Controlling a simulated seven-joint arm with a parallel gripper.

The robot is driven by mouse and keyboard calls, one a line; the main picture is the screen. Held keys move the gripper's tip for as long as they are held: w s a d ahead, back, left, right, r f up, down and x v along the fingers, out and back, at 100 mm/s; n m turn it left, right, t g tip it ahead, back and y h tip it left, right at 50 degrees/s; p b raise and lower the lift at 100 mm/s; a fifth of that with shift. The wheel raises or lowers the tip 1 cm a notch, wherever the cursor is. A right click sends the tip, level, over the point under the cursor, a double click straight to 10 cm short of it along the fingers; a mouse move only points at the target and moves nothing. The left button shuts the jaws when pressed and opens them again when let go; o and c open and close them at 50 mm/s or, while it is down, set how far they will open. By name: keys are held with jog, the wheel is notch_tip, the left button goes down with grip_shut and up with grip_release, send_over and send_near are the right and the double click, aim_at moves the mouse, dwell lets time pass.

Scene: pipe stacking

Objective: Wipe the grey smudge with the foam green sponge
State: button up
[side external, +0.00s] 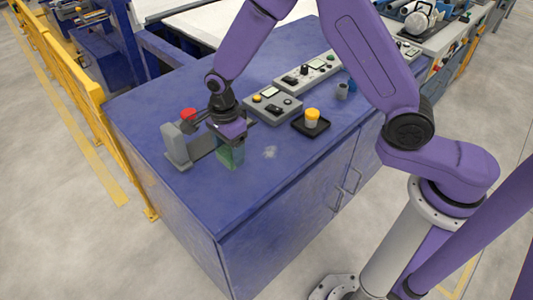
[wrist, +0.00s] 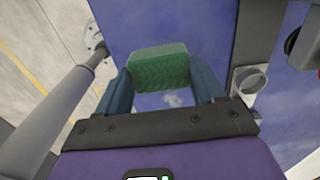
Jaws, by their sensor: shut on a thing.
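The green foam sponge (side external: 231,156) is held by my gripper (side external: 231,143) at the left part of the blue cabinet top. In the wrist view the sponge (wrist: 160,71) sits between the two blue fingers of my gripper (wrist: 161,80), which is shut on it. The sponge is upright and close to the surface; I cannot tell whether it touches. The grey smudge (side external: 269,152) is a small pale patch on the top, just right of the sponge and apart from it. It also shows in the wrist view (wrist: 172,100), between the fingers.
A grey bracket (side external: 177,147) stands left of my gripper, with a red knob (side external: 188,114) nearby. The top around the smudge is clear.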

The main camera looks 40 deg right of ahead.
jog(key=d, duration=1.1)
jog(key=shift+f, duration=3.5)
jog(key=shift+d+f, duration=0.5)
jog(key=shift+f, duration=0.15)
jog(key=shift+c, duration=0.5)
jog(key=shift+d, duration=3.3)
jog(key=shift+a, duration=3.75)
jog(key=shift+a+r, duration=0.1)
jog(key=shift+r, duration=0.05)
notch_tip(320, 180, up, 8)
jog(key=shift+f, duration=0.25)
